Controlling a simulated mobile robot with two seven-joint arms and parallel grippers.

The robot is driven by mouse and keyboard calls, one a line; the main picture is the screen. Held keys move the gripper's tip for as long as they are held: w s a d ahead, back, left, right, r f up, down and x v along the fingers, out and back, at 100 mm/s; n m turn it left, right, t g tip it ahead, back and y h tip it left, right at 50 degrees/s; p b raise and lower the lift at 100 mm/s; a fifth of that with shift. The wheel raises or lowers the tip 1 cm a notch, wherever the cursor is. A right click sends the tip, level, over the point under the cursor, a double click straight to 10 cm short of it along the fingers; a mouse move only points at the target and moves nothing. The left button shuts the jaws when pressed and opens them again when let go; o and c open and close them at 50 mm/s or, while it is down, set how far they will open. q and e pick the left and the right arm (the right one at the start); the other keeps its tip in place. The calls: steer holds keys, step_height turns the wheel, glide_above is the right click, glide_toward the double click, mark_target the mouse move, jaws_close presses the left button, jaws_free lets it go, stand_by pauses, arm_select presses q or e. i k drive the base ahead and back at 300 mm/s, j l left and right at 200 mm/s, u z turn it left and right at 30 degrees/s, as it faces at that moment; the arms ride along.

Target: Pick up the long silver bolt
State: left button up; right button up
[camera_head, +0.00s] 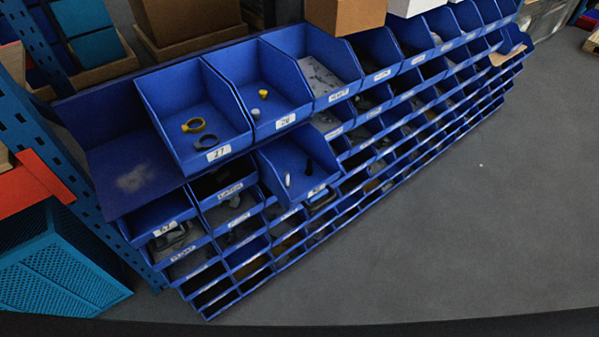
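The blue bin (270,176) in the second row juts forward from the rack. Neither of my grippers is in view, and nothing is seen touching these pieces.
A slanted rack of several rows of blue bins crosses the view. One top bin (180,92) holds a yellow ring (193,125) and a dark ring (206,142). A teal crate (60,265) stands at lower left. Grey floor (450,220) at right is clear.

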mark_target(287, 183)
steer(key=i+l+u, duration=0.15)
steer(key=l+u, duration=0.25)
steer(key=l, duration=0.9)
steer(key=l+u, duration=0.4)
steer(key=l, duration=0.85)
steer(key=k, duration=0.05)
